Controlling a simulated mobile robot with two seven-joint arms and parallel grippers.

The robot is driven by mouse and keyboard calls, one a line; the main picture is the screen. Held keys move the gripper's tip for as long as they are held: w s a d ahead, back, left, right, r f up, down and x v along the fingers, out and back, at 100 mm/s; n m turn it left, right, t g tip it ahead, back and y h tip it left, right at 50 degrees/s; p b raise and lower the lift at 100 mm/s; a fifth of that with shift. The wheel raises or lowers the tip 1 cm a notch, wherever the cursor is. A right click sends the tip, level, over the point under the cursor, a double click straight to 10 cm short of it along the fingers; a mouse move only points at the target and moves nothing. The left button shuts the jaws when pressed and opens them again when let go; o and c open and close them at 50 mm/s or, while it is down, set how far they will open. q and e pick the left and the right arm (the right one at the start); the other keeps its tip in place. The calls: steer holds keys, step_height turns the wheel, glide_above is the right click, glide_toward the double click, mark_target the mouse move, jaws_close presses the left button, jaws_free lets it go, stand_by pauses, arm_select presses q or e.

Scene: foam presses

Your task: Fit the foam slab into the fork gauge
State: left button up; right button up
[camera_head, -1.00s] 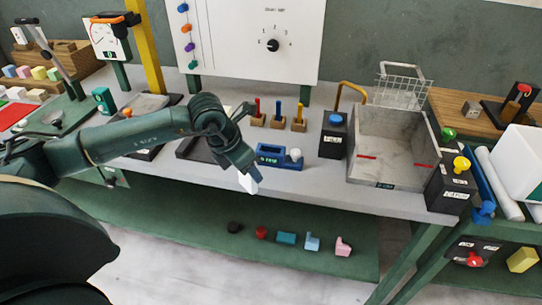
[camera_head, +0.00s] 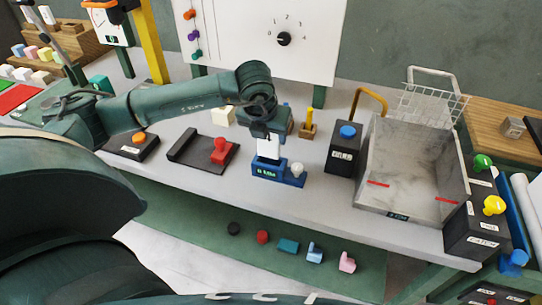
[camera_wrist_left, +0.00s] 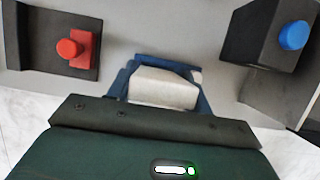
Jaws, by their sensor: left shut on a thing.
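The foam slab (camera_head: 268,147) is a white block held upright below my left gripper (camera_head: 267,132), which is shut on it. Its lower end meets the blue fork gauge (camera_head: 265,174), which has a small display on its front and a white knob at its right. In the left wrist view the slab (camera_wrist_left: 163,88) lies with the blue of the gauge (camera_wrist_left: 122,78) on both sides. I cannot tell how deep it sits or whether it touches the prongs. The fingertips are largely hidden. My right gripper is not in view.
Left of the gauge is a black tray (camera_head: 185,150) with a red knob (camera_head: 221,151). A black box with a blue button (camera_head: 347,131) stands to the right, beside a grey bin (camera_head: 392,206). Small wooden stands with pegs (camera_head: 308,130) are behind. The table front is clear.

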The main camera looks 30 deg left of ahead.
mark_target(268, 148)
arm_select(q)
step_height(268, 148, down, 2)
steer(key=shift+f, duration=0.15)
step_height(268, 148, down, 4)
steer(key=shift+r+b, duration=0.1)
steer(key=shift+b, duration=1.1)
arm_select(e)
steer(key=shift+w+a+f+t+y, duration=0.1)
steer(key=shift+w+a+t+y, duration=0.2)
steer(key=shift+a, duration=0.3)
arm_select(q)
steer(key=o, duration=0.9)
steer(key=shift+o, duration=0.2)
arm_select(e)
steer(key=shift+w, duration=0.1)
